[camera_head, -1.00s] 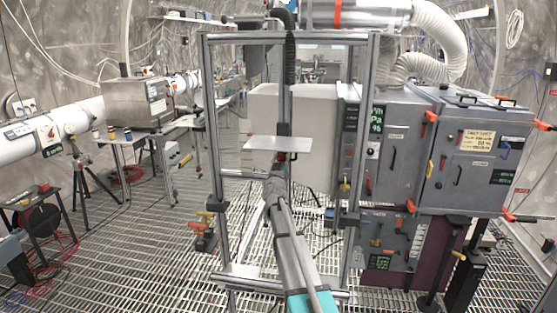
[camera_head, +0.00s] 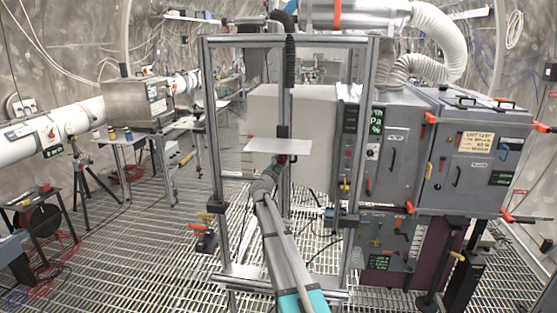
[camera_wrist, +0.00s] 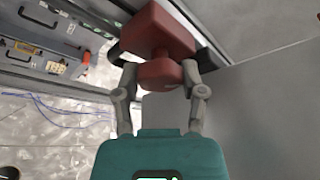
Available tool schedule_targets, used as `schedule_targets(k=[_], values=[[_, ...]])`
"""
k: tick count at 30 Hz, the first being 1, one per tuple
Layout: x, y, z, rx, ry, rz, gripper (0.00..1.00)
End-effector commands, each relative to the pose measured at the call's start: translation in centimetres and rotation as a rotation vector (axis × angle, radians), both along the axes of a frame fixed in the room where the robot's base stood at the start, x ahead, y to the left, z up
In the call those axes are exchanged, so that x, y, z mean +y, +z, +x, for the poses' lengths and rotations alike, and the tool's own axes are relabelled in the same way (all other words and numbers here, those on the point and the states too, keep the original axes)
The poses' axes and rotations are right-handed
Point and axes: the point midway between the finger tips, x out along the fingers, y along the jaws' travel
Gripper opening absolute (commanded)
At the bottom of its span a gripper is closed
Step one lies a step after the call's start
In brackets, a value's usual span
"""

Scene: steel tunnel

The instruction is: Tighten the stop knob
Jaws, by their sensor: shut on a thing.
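The red stop knob (camera_wrist: 160,75) shows in the wrist view, just below a larger red block (camera_wrist: 158,28). My gripper (camera_wrist: 161,62) has one finger on each side of the knob and is shut on it. The dark fingertips are partly hidden behind the red parts. In the head view my gripper (camera_head: 279,166) is small, just under a pale flat plate (camera_head: 278,146) on the frame's middle upright (camera_head: 285,110). The knob cannot be made out clearly there.
A metal profile frame (camera_head: 209,120) surrounds my arm's reach, with uprights on both sides. Grey cabinets (camera_head: 475,150) with orange-cornered edges stand at the right. A table (camera_head: 150,136) with a metal box is at the left. The grating floor (camera_head: 130,250) at front left is clear.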

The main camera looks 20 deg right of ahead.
Motion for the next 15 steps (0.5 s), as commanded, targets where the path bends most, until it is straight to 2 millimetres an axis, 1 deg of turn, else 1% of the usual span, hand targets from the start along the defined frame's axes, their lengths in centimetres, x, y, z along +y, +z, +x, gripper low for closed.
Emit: schedule_targets(k=[1,6,15], values=[[0.1,0.13,0.39,-0.013,0.006,0.022,0.06],[0.11,0.03,0.38,-0.05,0.006,0.075,0.06],[0.11,-0.08,0.36,-0.067,0.007,0.102,0.06]])
